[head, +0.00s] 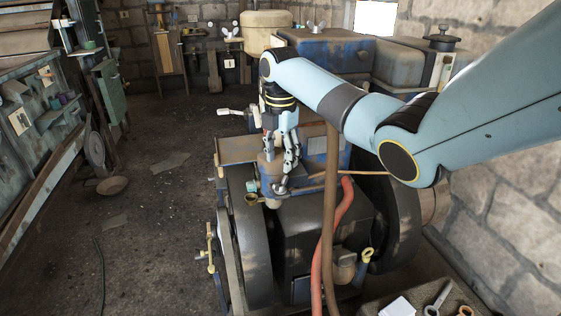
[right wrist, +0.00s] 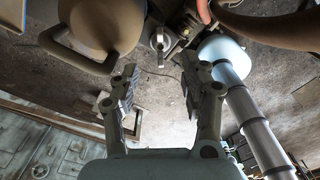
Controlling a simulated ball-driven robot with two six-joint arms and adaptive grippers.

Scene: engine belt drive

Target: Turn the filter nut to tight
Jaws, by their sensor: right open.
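My right gripper (head: 281,162) points down over the engine block (head: 318,224) in the head view, its fingers spread. In the right wrist view the open right gripper (right wrist: 157,84) has nothing between its fingers. A grey fitting with a short bar handle (right wrist: 160,44), which looks like the filter nut, stands beyond the fingertips in that view, apart from them. In the head view a small grey knob (head: 281,189) shows just under the fingertips; I cannot tell whether it is the same part. The nut's tightness cannot be read. My left gripper is not in view.
A red hose (head: 338,222) and a brown belt (head: 329,210) run down the engine's front, close to the gripper's right. Large dark wheels (head: 250,240) flank the engine. A tray with tools (head: 425,297) is at bottom right. The floor (head: 150,215) at left is mostly clear.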

